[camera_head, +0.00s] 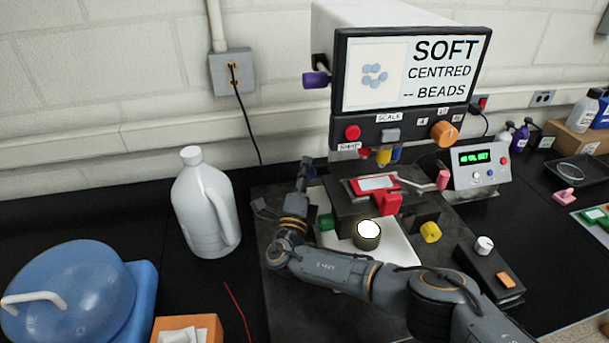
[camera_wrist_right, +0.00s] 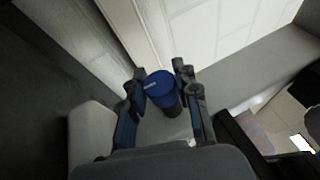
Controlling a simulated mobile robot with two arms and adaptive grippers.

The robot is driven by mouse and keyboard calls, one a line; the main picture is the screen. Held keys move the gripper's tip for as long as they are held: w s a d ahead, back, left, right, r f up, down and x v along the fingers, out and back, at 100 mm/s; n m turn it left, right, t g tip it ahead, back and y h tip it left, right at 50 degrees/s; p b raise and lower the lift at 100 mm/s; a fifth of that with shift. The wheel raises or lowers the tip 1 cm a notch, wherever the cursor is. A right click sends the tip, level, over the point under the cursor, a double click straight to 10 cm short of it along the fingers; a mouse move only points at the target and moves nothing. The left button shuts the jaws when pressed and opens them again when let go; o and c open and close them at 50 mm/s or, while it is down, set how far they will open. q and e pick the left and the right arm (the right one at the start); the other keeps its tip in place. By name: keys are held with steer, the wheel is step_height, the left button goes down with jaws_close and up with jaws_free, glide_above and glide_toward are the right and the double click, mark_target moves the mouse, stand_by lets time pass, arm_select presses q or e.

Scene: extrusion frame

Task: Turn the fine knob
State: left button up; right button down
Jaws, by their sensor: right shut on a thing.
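My right gripper (camera_head: 304,170) is at the left side of the dark stage block (camera_head: 352,208) in the head view, with its arm coming in from the lower right. In the right wrist view, a blue round knob (camera_wrist_right: 160,84) with a darker shaft sits between the two fingers of the gripper (camera_wrist_right: 163,74), which is shut on it. I cannot make out this held knob in the head view. A purple knob (camera_head: 316,80) on the screen housing (camera_head: 338,30) shows above my gripper, apart from it in the picture. My left gripper is not in view.
A green knob (camera_head: 326,222) and a yellow knob (camera_head: 430,232) flank the stage block. A round lit part (camera_head: 368,231) is in front of it. A white jug (camera_head: 205,203) and a blue domed container (camera_head: 68,292) stand left. A control box (camera_head: 480,165) stands right.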

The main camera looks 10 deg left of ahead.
steer(key=shift+f, duration=0.1)
steer(key=c, duration=1)
jaws_free()
steer(key=v, duration=0.7)
steer(key=shift+s, duration=0.25)
